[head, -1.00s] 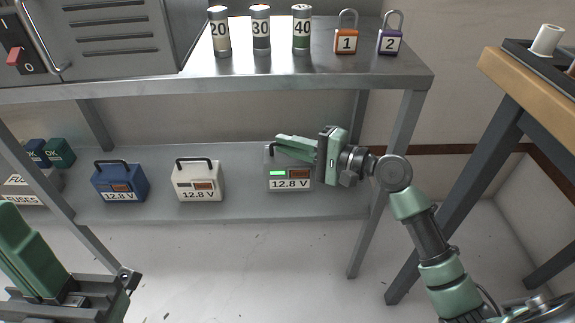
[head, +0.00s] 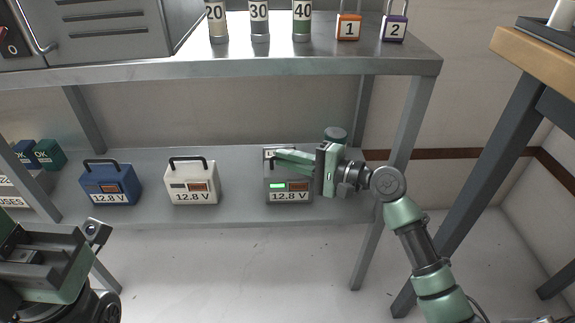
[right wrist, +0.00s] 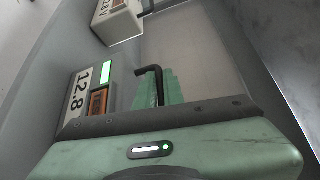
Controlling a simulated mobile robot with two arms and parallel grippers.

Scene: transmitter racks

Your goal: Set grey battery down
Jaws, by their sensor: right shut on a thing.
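The grey battery (head: 289,192) is on the lower shelf (head: 240,211), upright, with a lit green display and a 12.8 V label. It appears to rest on the shelf. My right gripper (head: 284,156) reaches in from the right and is shut on its top handle. In the right wrist view, the battery's label face (right wrist: 86,92) and black handle (right wrist: 150,73) show by the green fingers (right wrist: 170,88). The fingers hide part of the handle. My left gripper (head: 45,262) is low at the left, away from the battery; its fingertips are not clear.
A white battery (head: 192,182) and a blue battery (head: 110,185) stand left of the grey one. Dark OK boxes (head: 48,155) sit farther left. The upper shelf (head: 300,66) overhangs. A rack leg (head: 395,170) stands to the right, near my right arm.

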